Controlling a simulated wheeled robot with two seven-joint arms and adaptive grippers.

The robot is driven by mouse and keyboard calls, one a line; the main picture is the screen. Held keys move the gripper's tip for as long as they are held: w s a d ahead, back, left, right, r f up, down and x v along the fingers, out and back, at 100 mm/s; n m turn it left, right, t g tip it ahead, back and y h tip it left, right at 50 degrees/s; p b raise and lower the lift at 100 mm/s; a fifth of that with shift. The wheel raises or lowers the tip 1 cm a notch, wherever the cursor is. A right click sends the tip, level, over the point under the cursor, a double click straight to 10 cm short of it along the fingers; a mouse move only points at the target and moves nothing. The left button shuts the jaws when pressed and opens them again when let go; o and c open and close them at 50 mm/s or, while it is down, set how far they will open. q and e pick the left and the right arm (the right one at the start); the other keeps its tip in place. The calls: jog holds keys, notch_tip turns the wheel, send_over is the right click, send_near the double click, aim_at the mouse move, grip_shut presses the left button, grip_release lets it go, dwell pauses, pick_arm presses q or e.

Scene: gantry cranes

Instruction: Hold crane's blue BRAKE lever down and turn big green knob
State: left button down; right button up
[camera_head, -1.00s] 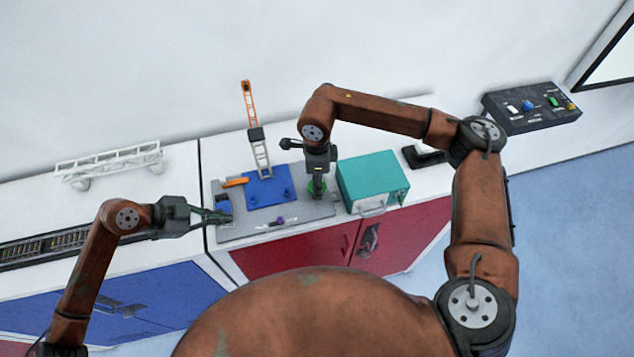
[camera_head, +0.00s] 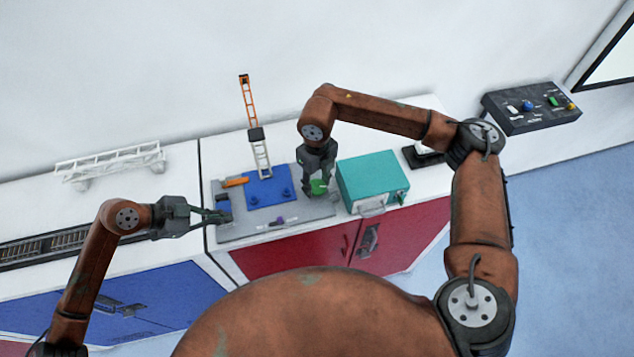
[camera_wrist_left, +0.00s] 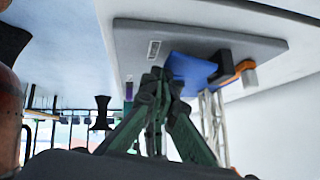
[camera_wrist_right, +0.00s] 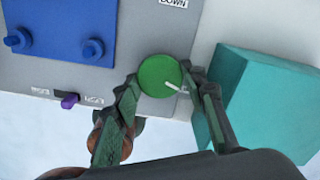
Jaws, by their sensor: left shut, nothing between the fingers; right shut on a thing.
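The big round green knob (camera_head: 319,187) is at the right part of the grey crane board (camera_head: 300,212). In the right wrist view the knob (camera_wrist_right: 158,76) sits between the fingers of my right gripper (camera_wrist_right: 162,84), which is shut on it; its white pointer mark points to the lower right. My left gripper (camera_head: 224,216) is shut and empty at the board's left end. In the left wrist view its fingertips (camera_wrist_left: 157,76) are together close to the board. A dark bluish piece (camera_head: 223,202) is beside those fingertips; I cannot tell if it is the BRAKE lever or if they touch.
The crane's blue base (camera_head: 268,190) carries a white and orange mast (camera_head: 261,153). An orange piece (camera_head: 235,182) and a small purple knob (camera_head: 280,220) are on the board. A teal box (camera_head: 372,181) stands close right of my right gripper. A white truss (camera_head: 110,163) lies left.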

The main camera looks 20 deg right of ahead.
aim_at(317, 186)
jog(key=shift+m, duration=1.1)
jog(key=o, duration=1.2)
jog(key=shift+c, duration=0.2)
jog(key=shift+r, duration=0.1)
notch_tip(317, 186, up, 12)
